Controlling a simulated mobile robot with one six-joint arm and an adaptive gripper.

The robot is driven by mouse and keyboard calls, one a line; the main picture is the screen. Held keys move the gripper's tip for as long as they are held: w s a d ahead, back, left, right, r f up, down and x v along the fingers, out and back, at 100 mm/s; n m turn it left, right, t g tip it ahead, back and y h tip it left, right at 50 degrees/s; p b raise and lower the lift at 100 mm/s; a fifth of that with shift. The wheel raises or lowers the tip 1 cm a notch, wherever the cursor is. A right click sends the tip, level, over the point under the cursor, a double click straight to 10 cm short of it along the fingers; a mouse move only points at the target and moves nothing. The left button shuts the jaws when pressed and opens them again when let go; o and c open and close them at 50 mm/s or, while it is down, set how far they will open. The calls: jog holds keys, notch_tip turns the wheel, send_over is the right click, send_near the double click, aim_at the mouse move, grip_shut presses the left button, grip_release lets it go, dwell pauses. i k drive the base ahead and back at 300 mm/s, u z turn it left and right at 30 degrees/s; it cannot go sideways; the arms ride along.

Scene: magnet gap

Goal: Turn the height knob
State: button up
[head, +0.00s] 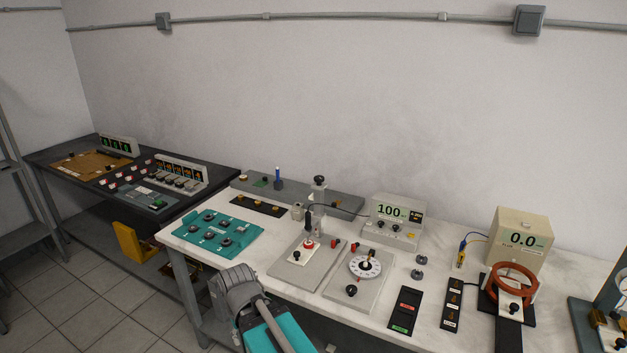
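Several black knobs stand on the bench, and their labels are too small to read, so I cannot tell for sure which is the height knob. One black knob (319,180) tops an upright clear post on a grey base plate (290,272). A small black knob (297,254) sits on a white block on that plate. Another black knob (351,291) is in front of a round white dial (365,266). My arm shows at the bottom, left of centre, in front of the bench. My gripper is not in view.
A display box reading 100 (398,212) and a beige meter reading 0.0 (520,238) stand behind. A red-brown ring (512,281), a black button strip (405,311) and a teal board (217,234) crowd the white bench (390,339). A dark table is at left.

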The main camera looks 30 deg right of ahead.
aim_at(319, 178)
jog(key=z, duration=0.05)
jog(key=k, duration=0.9)
jog(key=z, duration=1.35)
jog(key=i, duration=1)
jog(key=u, duration=0.05)
